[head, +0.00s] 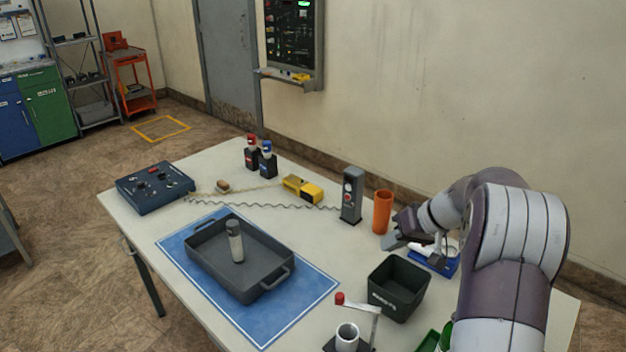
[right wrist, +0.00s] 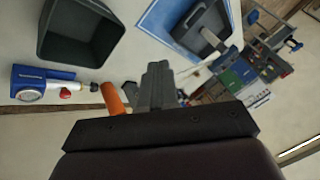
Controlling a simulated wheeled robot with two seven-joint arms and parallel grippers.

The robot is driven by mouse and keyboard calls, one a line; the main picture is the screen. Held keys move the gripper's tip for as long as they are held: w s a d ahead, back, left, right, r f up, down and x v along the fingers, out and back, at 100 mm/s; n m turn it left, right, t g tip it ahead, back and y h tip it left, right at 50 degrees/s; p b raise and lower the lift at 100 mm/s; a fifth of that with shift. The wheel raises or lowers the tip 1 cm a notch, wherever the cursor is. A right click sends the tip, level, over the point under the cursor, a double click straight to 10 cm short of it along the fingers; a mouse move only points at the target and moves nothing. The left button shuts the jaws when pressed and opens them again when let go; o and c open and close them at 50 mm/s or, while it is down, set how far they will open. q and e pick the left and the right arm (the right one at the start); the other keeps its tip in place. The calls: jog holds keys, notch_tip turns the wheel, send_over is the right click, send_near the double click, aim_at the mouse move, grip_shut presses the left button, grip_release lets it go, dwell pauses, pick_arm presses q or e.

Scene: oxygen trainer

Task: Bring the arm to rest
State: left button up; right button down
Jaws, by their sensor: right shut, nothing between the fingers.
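My right arm (head: 515,250) comes in from the right side of the head view and reaches over the right end of the table. My right gripper (head: 396,242) is shut and empty, beside the orange cup (head: 382,212) and above the table. In the right wrist view the shut fingers (right wrist: 158,85) point up the picture, with the orange cup (right wrist: 113,99) to their left. I cannot tell whether the gripper touches anything. My left gripper is not in view.
Near my right gripper stand a grey post (head: 351,195), a dark bin (head: 397,288) and a blue device (head: 436,259). A grey tray (head: 215,268) holding a cylinder (head: 235,241) sits on a blue mat (head: 310,298). A control box (head: 154,187) stands at the left.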

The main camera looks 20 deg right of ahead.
jog(key=s+a+f+m+g+h, duration=0.2)
jog(key=s+f+m+g, duration=0.15)
jog(key=s+f, duration=0.3)
jog(key=s+a+n+h, duration=0.1)
jog(key=s+a+n, duration=0.1)
jog(key=s+a, duration=0.3)
jog(key=s+a+f+n+g+h, duration=0.1)
jog(key=s+a+n, duration=0.2)
jog(key=s+a, duration=0.3)
jog(key=a, duration=0.5)
jog(key=shift+s+a+f, duration=0.25)
jog(key=shift+a, duration=0.15)
